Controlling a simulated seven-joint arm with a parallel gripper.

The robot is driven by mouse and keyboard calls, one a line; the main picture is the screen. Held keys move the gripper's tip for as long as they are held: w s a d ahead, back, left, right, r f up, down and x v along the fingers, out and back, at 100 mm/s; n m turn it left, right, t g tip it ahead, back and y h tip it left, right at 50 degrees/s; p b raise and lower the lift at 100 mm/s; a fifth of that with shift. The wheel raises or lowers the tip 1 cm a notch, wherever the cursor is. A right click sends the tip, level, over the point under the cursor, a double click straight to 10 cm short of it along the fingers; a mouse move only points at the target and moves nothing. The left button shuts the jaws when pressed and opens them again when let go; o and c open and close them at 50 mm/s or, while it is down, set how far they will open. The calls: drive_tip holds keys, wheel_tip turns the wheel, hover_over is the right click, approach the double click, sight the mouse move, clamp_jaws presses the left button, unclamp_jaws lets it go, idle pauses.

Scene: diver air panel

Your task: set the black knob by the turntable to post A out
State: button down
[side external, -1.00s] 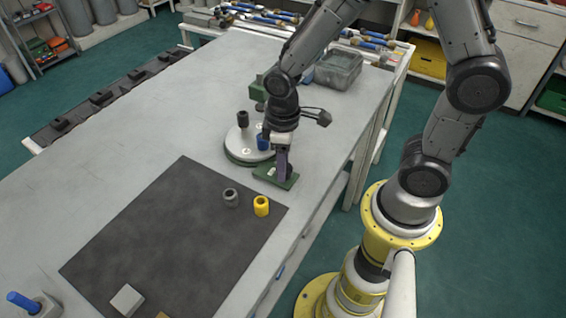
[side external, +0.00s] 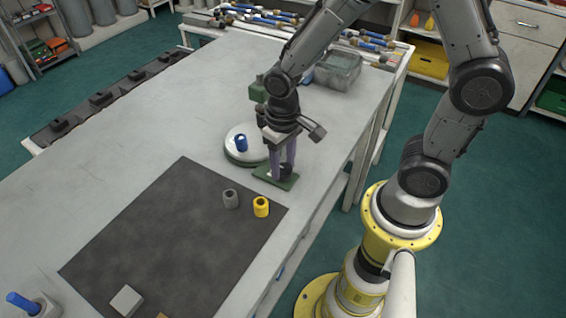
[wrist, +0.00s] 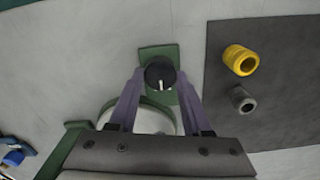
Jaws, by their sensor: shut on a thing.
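The black knob (wrist: 160,70) is a short round knob with a white pointer line, on a small green plate (side external: 290,184). In the wrist view, the line points down the picture, toward the turntable side. My gripper (wrist: 161,80) is shut on the knob, one purple finger on each side. In the side view, my gripper (side external: 280,171) stands upright over the plate and hides most of the knob. The turntable (side external: 236,157), a pale disc on a green base, is beside the plate, partly behind my gripper. A blue post (side external: 241,143) stands on it. Any label by the knob is unreadable.
A dark mat (side external: 150,235) lies in front, with a grey collar (side external: 230,198) and a yellow collar (side external: 261,206) near its corner. A clear bin (side external: 338,69) stands behind my arm.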

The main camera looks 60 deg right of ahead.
sight(283, 168)
idle(0.4)
drive_tip(key=shift+c, duration=1.7)
unclamp_jaws()
drive_tip(key=shift+r, duration=0.1)
wheel_tip(283, 168, up, 14)
